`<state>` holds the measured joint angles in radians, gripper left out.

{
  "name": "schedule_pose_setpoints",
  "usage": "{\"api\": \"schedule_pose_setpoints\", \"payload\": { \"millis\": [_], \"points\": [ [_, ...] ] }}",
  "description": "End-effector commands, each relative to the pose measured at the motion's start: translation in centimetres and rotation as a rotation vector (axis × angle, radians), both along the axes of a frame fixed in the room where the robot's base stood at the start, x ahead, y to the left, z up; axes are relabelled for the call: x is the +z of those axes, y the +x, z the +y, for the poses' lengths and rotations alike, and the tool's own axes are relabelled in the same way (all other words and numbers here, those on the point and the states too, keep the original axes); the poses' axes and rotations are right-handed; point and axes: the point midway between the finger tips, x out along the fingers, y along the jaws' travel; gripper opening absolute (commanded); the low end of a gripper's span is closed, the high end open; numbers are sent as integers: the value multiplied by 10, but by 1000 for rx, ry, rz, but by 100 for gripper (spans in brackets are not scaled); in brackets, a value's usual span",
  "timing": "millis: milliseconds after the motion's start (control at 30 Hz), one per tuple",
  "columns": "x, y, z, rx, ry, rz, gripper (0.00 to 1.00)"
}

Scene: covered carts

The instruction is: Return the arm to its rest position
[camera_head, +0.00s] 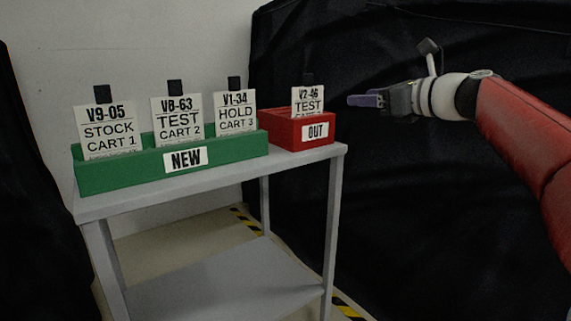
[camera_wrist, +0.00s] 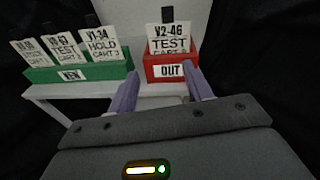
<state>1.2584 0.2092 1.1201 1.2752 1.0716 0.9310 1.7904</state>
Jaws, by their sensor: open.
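My gripper (camera_head: 365,101) is at the right in the head view, held in the air to the right of the red box and apart from it. In the wrist view its two purple fingers (camera_wrist: 163,92) are spread with nothing between them. My red and white arm reaches in from the right edge. The red OUT box (camera_head: 290,140) holds one card, V2-46 TEST (camera_head: 308,97), standing upright. The card also shows in the wrist view (camera_wrist: 170,38), ahead of the fingers.
A green NEW box (camera_head: 225,150) holds three cards, V9-05 (camera_head: 108,128), V8-63 (camera_head: 177,115) and V1-34 (camera_head: 236,112). Both boxes stand on a grey cart (camera_head: 240,170) with a lower shelf. Black curtain (camera_head: 450,220) hangs behind my arm. Striped floor tape (camera_head: 345,308) shows beside the cart.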

Motion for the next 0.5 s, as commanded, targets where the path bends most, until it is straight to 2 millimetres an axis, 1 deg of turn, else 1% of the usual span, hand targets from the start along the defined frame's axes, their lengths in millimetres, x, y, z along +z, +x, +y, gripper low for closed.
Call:
{"api": "schedule_pose_setpoints", "payload": {
  "millis": [33,167,267,300,367,433,467,500],
  "points": [
    [-8,1,11,9,-47,4,50],
    [-35,1,34,32,-190,9,50],
    [-62,-4,55,62,-343,7,50],
    [-74,-7,64,80,-416,5,50],
    [-95,-15,78,116,-544,-1,50],
    [-120,-29,92,170,-719,-16,50],
    [-132,-38,98,200,-804,-26,50],
    [-147,-52,103,248,-925,-41,50]
  ]
}}
